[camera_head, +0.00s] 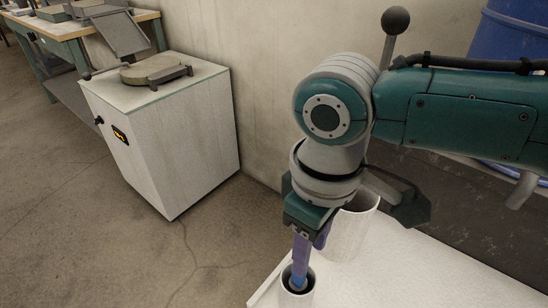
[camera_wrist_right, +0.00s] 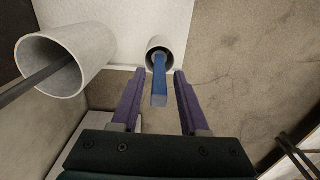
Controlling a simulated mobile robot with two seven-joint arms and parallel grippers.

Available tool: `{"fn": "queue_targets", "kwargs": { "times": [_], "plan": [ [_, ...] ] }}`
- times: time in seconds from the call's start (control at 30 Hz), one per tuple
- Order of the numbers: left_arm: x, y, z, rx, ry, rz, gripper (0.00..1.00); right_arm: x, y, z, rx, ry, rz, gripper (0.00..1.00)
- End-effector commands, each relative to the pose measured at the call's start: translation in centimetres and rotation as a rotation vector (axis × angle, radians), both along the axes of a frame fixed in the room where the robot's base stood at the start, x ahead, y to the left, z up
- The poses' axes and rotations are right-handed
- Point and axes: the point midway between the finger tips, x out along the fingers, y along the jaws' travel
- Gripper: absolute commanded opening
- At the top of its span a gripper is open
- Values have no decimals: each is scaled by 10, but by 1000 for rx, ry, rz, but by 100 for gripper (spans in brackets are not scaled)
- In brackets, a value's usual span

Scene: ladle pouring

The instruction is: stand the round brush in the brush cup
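The round brush's blue handle (camera_head: 298,279) stands up out of a small white cup (camera_head: 296,300) on the white table top. In the right wrist view the blue handle (camera_wrist_right: 160,80) rises from the mouth of this small cup (camera_wrist_right: 177,35); the brush's lower end is hidden inside. My right gripper (camera_head: 309,252) points down just above the cup. In the wrist view my right gripper (camera_wrist_right: 159,75) is open, with a purple finger on each side of the handle and gaps between. My left gripper is out of view.
A larger white cup (camera_head: 358,224) stands behind the gripper; in the wrist view this larger cup (camera_wrist_right: 92,50) holds a dark rod (camera_wrist_right: 52,72). The white table top (camera_head: 420,275) is clear at right. A white cabinet (camera_head: 165,150) and a blue barrel (camera_head: 510,50) stand farther off.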

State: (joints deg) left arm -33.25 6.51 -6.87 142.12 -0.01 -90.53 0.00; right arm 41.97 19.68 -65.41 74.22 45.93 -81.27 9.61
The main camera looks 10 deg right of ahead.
Motion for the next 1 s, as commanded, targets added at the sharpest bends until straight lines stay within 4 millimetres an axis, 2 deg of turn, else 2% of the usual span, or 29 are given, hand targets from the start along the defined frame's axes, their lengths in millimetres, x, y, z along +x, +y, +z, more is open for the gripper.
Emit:
{"fn": "queue_targets", "kwargs": {
  "times": [0.1,0.37,0.47,0.8,1.0],
  "plan": [
    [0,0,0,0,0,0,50,0,0,0,0,0,0,57],
    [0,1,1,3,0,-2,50,0,0,2,0,0,0,57],
    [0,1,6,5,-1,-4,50,0,0,13,1,-2,1,57],
    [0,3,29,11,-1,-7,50,0,0,80,1,-3,1,57],
    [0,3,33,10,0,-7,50,-1,-1,98,1,-1,0,57]
  ]
}}
